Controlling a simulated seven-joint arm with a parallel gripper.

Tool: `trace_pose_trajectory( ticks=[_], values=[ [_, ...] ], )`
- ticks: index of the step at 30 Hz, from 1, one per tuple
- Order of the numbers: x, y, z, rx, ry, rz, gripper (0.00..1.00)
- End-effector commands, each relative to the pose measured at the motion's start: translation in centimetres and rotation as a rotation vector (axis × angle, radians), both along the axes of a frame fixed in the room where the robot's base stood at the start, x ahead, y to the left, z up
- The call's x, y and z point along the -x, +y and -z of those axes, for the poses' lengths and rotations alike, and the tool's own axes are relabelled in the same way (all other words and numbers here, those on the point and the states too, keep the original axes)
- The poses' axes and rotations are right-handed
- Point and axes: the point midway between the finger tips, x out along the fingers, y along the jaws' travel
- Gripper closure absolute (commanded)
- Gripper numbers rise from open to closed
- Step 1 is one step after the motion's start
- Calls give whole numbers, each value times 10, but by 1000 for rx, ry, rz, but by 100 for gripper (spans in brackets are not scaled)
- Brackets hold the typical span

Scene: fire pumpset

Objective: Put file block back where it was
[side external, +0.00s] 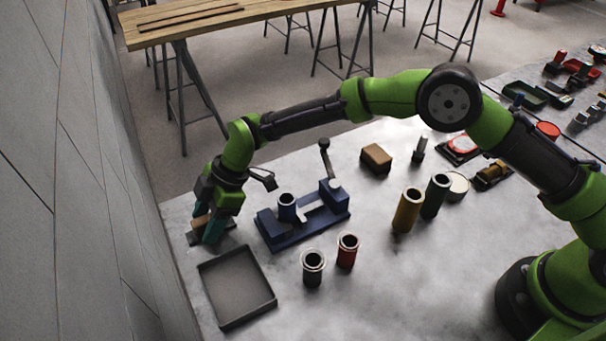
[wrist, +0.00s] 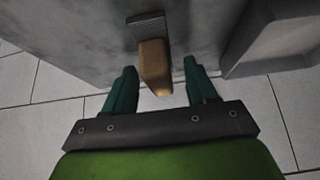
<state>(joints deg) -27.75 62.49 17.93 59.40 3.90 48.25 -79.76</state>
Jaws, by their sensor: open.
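The file block, a tan block (wrist: 154,66) with a grey ridged end, shows in the wrist view between my gripper's two teal fingers, with space visible on both sides. In the side view the tan block (side external: 201,222) is partly hidden by the fingers at the table's left end. My gripper (side external: 212,229) points down there and is open around the block; it also shows in the wrist view (wrist: 161,70). Whether either finger touches the block cannot be told. A dark flat piece (side external: 194,238) shows low beside the fingers.
An empty dark tray (side external: 205,293) lies just in front of my gripper. A blue fixture (side external: 290,236) with a lever stands to the right. Dark (side external: 313,270) and red (side external: 347,250) cylinders stand nearby. A brown block (side external: 376,157) lies farther back. A wall is close on the left.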

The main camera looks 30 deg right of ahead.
Motion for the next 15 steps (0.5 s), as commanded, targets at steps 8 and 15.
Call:
trace_pose_trajectory(
  ticks=[8,15],
  values=[
    [-1,-3,-9,-1,0,1,43],
    [-1,-29,-50,-2,-1,3,43]
  ],
)
